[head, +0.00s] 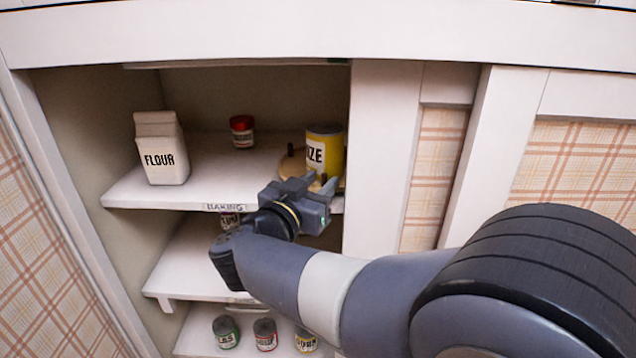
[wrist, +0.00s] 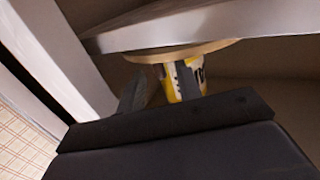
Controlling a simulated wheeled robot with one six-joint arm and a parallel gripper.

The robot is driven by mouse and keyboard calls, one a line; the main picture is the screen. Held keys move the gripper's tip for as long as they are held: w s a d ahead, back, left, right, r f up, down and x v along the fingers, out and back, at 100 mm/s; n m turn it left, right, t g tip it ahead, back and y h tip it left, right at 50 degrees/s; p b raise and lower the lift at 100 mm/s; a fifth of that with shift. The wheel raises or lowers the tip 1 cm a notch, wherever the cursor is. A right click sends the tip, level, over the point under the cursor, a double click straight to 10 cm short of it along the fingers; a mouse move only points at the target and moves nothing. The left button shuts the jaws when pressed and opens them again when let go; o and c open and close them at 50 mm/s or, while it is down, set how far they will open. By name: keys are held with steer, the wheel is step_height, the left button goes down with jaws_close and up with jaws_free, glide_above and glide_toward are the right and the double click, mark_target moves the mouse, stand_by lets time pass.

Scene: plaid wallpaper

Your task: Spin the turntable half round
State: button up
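The turntable (head: 287,166) is a round, light wooden disc on the right of the upper shelf, partly hidden by my gripper and the can. A dark peg (head: 291,148) stands up at its back left. A yellow can (head: 331,140) with a partly visible label stands on it. In the wrist view the turntable's edge (wrist: 180,51) and the can (wrist: 171,86) appear upside down. My gripper (head: 321,183) is at the turntable's front edge, its two fingers apart, pointing toward it. A small brown bit shows near the fingertips; I cannot tell whether they touch it.
A flour carton (head: 161,150) and a red-lidded jar (head: 242,132) stand left on the upper shelf (head: 215,175). The cupboard's white right post (head: 375,150) is close to my gripper. Several cans, including a green one (head: 226,332), stand on the bottom shelf.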

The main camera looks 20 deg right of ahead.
steer(key=shift+c, duration=0.3)
jaws_close()
stand_by(0.4)
